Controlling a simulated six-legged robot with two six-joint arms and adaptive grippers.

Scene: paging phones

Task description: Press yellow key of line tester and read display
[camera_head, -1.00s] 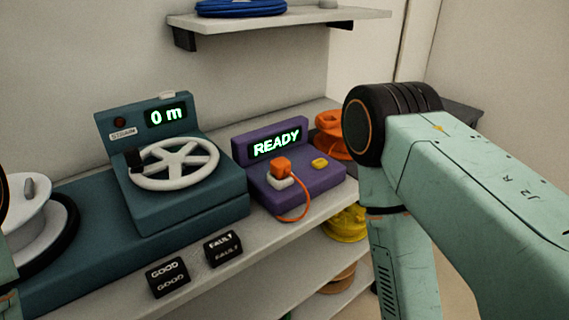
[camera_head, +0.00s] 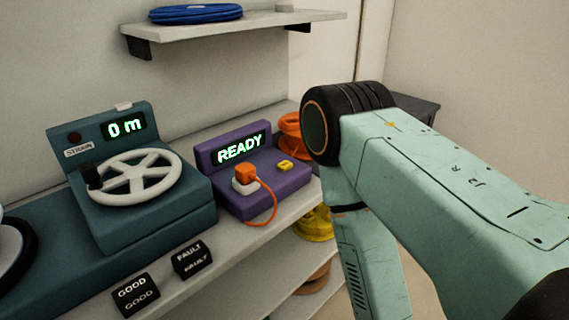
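The line tester (camera_head: 262,195) is a purple unit on the bench shelf. Its display (camera_head: 241,149) reads READY in green. The yellow key (camera_head: 285,166) sits on its top, at the right. An orange plug (camera_head: 244,174) with an orange cord stands in a white socket to the left of the key. My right arm comes in from the right and bends down at the elbow beside the tester. Its gripper is outside the picture. My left gripper is not in the picture either.
A teal winder (camera_head: 150,215) with a white handwheel (camera_head: 133,178) and a 0 m display stands left of the tester. GOOD (camera_head: 136,293) and FAULT (camera_head: 192,259) blocks lie at the front edge. Orange (camera_head: 291,124) and yellow (camera_head: 314,224) spools are right and below. A wall shelf (camera_head: 270,23) holds blue cable.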

